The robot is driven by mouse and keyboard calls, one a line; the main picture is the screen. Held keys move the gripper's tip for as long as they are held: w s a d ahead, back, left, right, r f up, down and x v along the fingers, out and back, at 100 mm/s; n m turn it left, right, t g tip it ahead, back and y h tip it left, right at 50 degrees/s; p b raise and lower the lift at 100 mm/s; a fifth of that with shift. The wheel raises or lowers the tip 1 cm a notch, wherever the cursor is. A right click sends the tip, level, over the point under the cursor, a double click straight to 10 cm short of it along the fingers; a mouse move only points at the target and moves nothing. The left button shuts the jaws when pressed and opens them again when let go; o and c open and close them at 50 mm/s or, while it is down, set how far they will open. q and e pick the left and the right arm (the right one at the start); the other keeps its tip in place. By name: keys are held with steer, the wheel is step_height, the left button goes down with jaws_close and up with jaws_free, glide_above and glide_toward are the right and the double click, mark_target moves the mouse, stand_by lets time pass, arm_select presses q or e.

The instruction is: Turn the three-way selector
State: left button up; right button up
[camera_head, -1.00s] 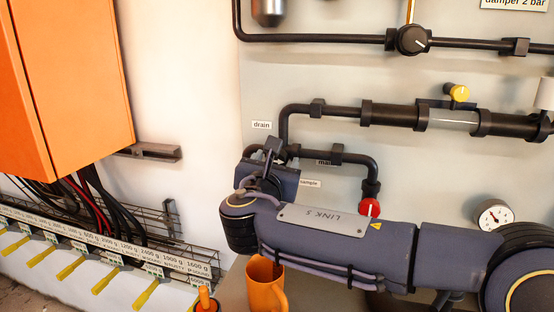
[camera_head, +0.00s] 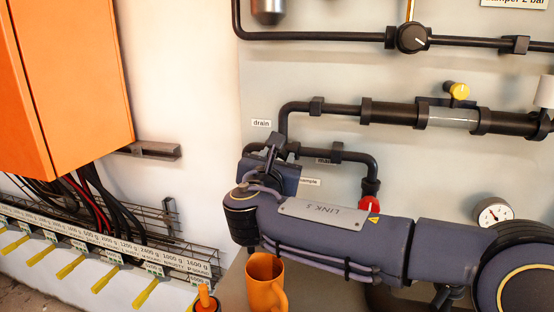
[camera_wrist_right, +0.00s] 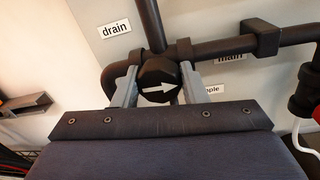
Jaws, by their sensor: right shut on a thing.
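The three-way selector (camera_wrist_right: 158,82) is a black knob with a white arrow, in the middle of the right wrist view. The arrow points right. Labels around it read "drain" (camera_wrist_right: 115,27), "main" (camera_wrist_right: 230,57) and, partly hidden, "sample" (camera_wrist_right: 211,89). My right gripper (camera_wrist_right: 158,88) has one grey finger on each side of the knob and is shut on it. In the head view my right gripper (camera_head: 272,152) is at the pipe junction below the "drain" label, and my arm hides the knob there. My left gripper is not in view.
Black pipes (camera_head: 340,110) run along the pale panel. A red-collared fitting (camera_head: 370,204) and a gauge (camera_head: 493,213) are close to my right arm. An orange mug (camera_head: 265,285) stands below it. An orange cabinet (camera_head: 65,85) is at the left.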

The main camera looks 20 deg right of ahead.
steer(key=shift+f+m+b, duration=0.15)
steer(key=shift+m+b, duration=0.25)
steer(key=shift+b, duration=0.1)
steer(key=m+b, duration=0.7)
steer(key=b, duration=0.1)
steer(key=shift+f+m+h, duration=0.15)
steer(key=shift+m+h, duration=0.15)
steer(key=shift+m, duration=0.1)
steer(key=m+b, duration=0.4)
steer(key=m, duration=0.1)
steer(key=shift+m+h, duration=0.3)
steer(key=shift+m, duration=0.1)
steer(key=shift+r+m+h+b, duration=0.15)
steer(key=shift+m+b, duration=0.5)
steer(key=shift+m, duration=0.35)
steer(key=shift+r+m+h+b, duration=0.15)
steer(key=shift+m+b, duration=0.45)
steer(key=shift+m, duration=0.4)
steer(key=o, duration=1)
steer(key=shift+f, duration=0.1)
steer(key=shift+c, duration=0.2)
steer(key=shift+v, duration=4)
